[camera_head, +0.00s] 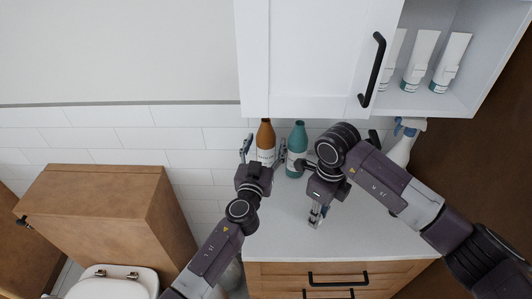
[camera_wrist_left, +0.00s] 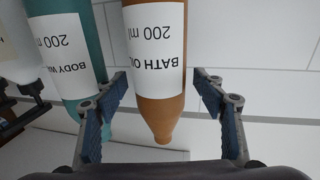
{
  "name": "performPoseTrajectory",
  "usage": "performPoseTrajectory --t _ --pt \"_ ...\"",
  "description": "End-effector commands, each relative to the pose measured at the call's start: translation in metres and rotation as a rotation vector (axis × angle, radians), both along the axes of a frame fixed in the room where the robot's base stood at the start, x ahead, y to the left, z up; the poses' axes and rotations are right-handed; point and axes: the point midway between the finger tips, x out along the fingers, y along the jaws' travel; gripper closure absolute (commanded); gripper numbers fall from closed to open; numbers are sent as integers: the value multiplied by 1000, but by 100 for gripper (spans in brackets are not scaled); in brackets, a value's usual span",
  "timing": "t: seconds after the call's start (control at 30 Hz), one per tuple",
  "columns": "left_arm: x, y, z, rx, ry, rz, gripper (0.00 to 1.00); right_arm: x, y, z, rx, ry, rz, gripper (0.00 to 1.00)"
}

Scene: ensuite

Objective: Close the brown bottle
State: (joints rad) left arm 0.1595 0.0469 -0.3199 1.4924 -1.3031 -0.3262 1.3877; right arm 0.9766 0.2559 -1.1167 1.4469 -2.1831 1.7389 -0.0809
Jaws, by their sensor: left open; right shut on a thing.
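The brown bottle (camera_head: 265,135) stands upright on the white counter against the tiled wall. Its label reads BATH OIL in the left wrist view (camera_wrist_left: 157,90), where it appears upside down. Its narrow neck is brown, and I see no separate cap on it. My left gripper (camera_head: 265,151) is open, with one finger on each side of the bottle; in the left wrist view both fingers (camera_wrist_left: 160,95) stand apart from it. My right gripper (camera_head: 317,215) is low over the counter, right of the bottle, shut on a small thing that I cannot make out.
A teal body wash bottle (camera_head: 298,142) stands close to the right of the brown one. A white spray bottle (camera_head: 402,148) is behind my right arm. A wall cabinet (camera_head: 310,60) hangs above, with white tubes (camera_head: 420,60) inside. The counter front (camera_head: 285,235) is clear.

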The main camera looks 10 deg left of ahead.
Motion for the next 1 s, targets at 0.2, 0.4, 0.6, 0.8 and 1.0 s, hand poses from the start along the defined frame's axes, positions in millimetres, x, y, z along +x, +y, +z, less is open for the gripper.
performPoseTrajectory --t 0.2,0.4,0.6,0.8,1.0 --pt "6 0 0 1 1 -1 36 0 0 0 0 0 0 84" --pt "6 0 0 1 1 0 36 0 0 0 0 0 0 84" --pt "6 0 0 1 1 0 56 0 0 0 0 0 0 84" --pt "5 0 0 1 1 0 78 0 0 0 0 0 0 84" --pt "5 0 0 1 1 0 99 0 0 0 0 0 0 84"
